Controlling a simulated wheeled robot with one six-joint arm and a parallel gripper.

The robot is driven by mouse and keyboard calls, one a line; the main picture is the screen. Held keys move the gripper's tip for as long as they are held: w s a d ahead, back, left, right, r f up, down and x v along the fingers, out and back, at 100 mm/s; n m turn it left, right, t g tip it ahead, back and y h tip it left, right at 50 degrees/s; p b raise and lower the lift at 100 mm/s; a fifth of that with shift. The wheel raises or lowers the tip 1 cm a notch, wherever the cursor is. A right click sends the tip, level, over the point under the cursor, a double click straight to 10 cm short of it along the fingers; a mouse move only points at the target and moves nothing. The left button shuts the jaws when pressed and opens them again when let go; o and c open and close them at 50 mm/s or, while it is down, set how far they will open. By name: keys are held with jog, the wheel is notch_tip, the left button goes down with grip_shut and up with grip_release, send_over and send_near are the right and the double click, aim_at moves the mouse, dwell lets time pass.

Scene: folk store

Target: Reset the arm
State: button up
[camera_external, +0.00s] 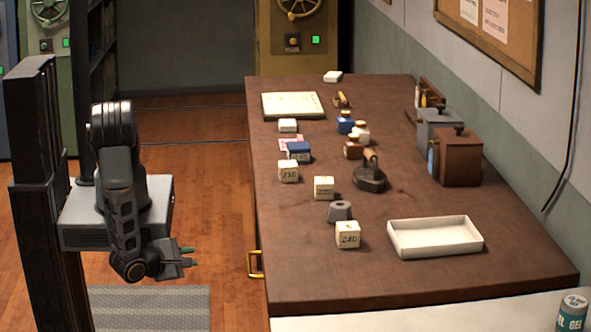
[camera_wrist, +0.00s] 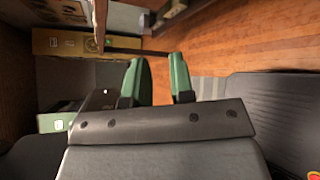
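My gripper (camera_external: 188,257) hangs low at the left of the wooden table in the external view, with the arm folded down beside my column. It is over the floor and apart from the table. In the wrist view, the two green-padded fingers of my gripper (camera_wrist: 161,85) stand apart with a clear gap. Nothing is between them, and floor and background show through.
The table (camera_external: 420,285) holds numbered white blocks (camera_external: 348,235), a white tray (camera_external: 434,237), a dark iron-like object (camera_external: 369,176), bottles (camera_external: 362,133) and boxes (camera_external: 459,157). A brass handle (camera_external: 255,265) juts from its left side. The wooden floor (camera_external: 215,190) beside it is clear.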

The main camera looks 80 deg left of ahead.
jog(key=w+a+r+n+g+h, duration=0.2)
jog(key=r+n+g+h, duration=0.15)
jog(key=r+n, duration=0.6)
jog(key=w+a+r+n+g+h, duration=0.1)
jog(key=w+r+n+g+h, duration=0.3)
jog(key=n, duration=1)
jog(key=w+a+r+n+g+h, duration=0.1)
jog(key=a+r+n+g+h, duration=0.15)
jog(key=r+n, duration=0.75)
jog(key=a+r+n+t, duration=0.2)
jog(key=a+r+n, duration=0.3)
jog(key=a, duration=0.3)
jog(key=shift+w+r+n+t, duration=0.2)
jog(key=shift+w+n+t, duration=0.2)
jog(key=shift+n, duration=0.25)
